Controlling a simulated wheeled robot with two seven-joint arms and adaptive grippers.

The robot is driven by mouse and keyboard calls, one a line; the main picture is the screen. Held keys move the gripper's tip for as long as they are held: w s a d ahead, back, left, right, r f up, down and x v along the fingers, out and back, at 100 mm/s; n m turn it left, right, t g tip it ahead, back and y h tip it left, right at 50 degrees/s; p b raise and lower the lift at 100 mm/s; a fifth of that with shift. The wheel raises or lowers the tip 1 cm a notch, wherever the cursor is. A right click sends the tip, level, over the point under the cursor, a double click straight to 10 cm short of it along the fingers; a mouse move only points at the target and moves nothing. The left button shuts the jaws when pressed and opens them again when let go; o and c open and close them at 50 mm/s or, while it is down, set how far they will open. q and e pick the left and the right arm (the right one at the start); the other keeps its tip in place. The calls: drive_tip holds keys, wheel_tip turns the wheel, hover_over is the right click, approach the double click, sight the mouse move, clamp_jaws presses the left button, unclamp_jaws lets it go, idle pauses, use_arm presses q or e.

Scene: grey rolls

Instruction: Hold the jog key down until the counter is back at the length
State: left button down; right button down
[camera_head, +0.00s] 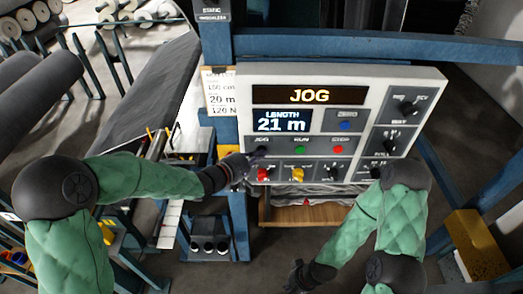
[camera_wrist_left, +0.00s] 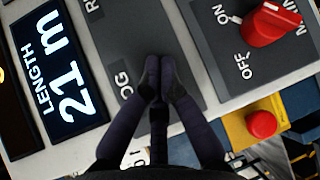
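The control panel (camera_head: 340,90) faces me, with an amber JOG line (camera_head: 309,96) lit at its top. Below it the blue-black counter (camera_head: 282,121) reads LENGTH 21 m, and it also shows in the left wrist view (camera_wrist_left: 62,70). The card (camera_head: 219,92) at the panel's left edge reads 150 cm, 20 m, 120 N. My left gripper (camera_head: 250,158) is shut and empty, its fingertips at the key under the JOG label; in the left wrist view the fingertips (camera_wrist_left: 159,76) hide the key. I cannot tell whether they press it. My right gripper (camera_head: 299,275) hangs low, away from the panel.
The green RUN button (camera_head: 299,150) and red STOP button (camera_head: 338,149) sit right of the jog key. A red knob (camera_head: 263,174) and a yellow knob (camera_head: 298,174) are just below. A blue beam (camera_head: 360,46) runs behind the panel. Large dark rolls (camera_head: 40,85) lie at left.

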use_arm(q)
drive_tip(key=shift+s, duration=0.8)
drive_tip(key=shift+s, duration=2.5)
